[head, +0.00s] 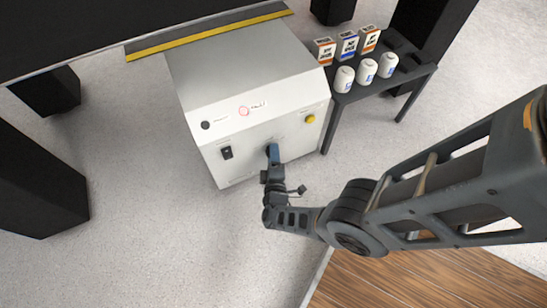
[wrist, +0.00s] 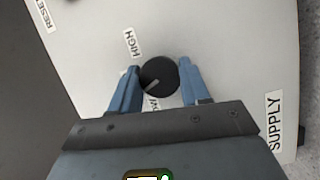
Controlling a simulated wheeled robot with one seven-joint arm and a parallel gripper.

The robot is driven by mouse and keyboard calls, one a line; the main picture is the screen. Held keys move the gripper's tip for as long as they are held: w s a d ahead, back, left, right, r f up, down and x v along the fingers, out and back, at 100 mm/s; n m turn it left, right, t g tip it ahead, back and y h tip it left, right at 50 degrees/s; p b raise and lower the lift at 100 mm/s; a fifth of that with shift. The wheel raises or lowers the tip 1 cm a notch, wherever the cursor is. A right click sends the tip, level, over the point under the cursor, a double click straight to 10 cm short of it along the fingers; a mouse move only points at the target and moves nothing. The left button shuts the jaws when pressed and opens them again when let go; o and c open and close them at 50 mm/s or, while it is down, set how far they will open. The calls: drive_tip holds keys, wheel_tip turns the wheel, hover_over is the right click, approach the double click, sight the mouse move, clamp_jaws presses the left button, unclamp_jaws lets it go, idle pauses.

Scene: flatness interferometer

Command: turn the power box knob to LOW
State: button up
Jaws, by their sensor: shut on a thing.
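The power box (head: 250,80) is a pale grey cabinet on the floor. Its round black knob (wrist: 159,76) shows in the wrist view, with a light pointer line aimed to the lower left. The HIGH label (wrist: 130,42) is up and left of the knob. The LOW label (wrist: 153,103) is below it, partly hidden by my gripper. The pointer lies between the two labels, nearer LOW. My gripper (wrist: 161,70) is shut on the knob, with one blue finger on each side. In the head view my gripper (head: 273,154) covers the knob on the front panel.
A dark side table (head: 385,88) at right holds white jars (head: 366,71) and small boxes (head: 347,45). Speckled floor is free in front at left.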

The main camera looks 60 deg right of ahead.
drive_tip(key=shift+f+n+t+h+b, duration=0.1)
drive_tip(key=shift+n+t+h+b, duration=0.45)
drive_tip(key=shift+n+b, duration=0.95)
drive_tip(key=shift+f+n+t+h+b, duration=0.1)
drive_tip(key=shift+n+t+h+b, duration=0.4)
drive_tip(key=shift+n, duration=1.8)
drive_tip(key=shift+t+y, duration=0.25)
drive_tip(key=shift+t, duration=0.1)
drive_tip(key=o, duration=1)
drive_tip(key=shift+r, duration=0.1)
drive_tip(key=shift+o, duration=0.2)
drive_tip(key=v, duration=0.7)
drive_tip(key=shift+s+a, duration=0.2)
drive_tip(key=shift+a, duration=0.1)
